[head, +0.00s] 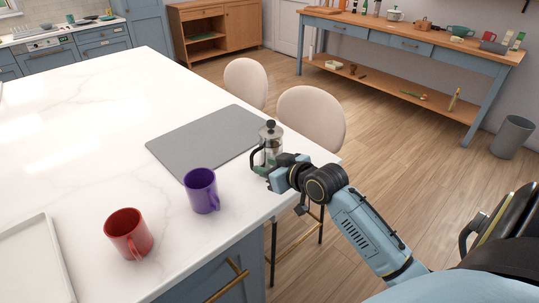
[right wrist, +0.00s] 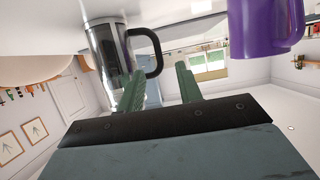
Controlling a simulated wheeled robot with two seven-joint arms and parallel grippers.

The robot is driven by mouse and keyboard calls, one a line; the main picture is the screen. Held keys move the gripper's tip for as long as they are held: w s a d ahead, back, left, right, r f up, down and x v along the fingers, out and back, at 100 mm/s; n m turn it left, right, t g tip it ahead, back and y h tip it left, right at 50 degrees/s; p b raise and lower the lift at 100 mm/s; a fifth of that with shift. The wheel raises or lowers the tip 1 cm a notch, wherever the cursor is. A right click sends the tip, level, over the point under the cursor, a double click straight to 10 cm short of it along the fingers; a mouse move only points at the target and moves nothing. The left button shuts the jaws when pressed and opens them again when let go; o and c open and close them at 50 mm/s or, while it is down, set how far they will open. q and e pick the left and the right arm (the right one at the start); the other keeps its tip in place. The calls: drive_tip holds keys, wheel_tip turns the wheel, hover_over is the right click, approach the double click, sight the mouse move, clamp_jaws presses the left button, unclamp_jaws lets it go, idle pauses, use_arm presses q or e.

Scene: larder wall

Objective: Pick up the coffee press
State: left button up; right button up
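The coffee press (head: 271,140), a clear glass cylinder with a metal lid, dark knob and black handle, stands upright on the white counter near its right corner. My right gripper (head: 265,172) is at its near side, by the handle, and partly hides its lower part. In the right wrist view, the press (right wrist: 105,45) appears upside down at upper left. The two green fingers of the right gripper (right wrist: 159,77) are spread apart, with the black handle (right wrist: 157,60) showing between their tips. I cannot tell whether they touch it. My left gripper is not in view.
A purple mug (head: 201,189) stands close to the left of the right gripper, and a red mug (head: 128,232) farther left. A grey mat (head: 205,138) lies behind them; a white tray (head: 62,262) is at front left. Beige chairs (head: 312,115) stand along the counter's far edge.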

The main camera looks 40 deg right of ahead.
sight(252, 161)
drive_tip(key=x, duration=0.8)
drive_tip(key=shift+d+f+b, duration=0.1)
drive_tip(key=shift+f+b, duration=0.05)
drive_tip(key=shift+b, duration=0.25)
clamp_jaws()
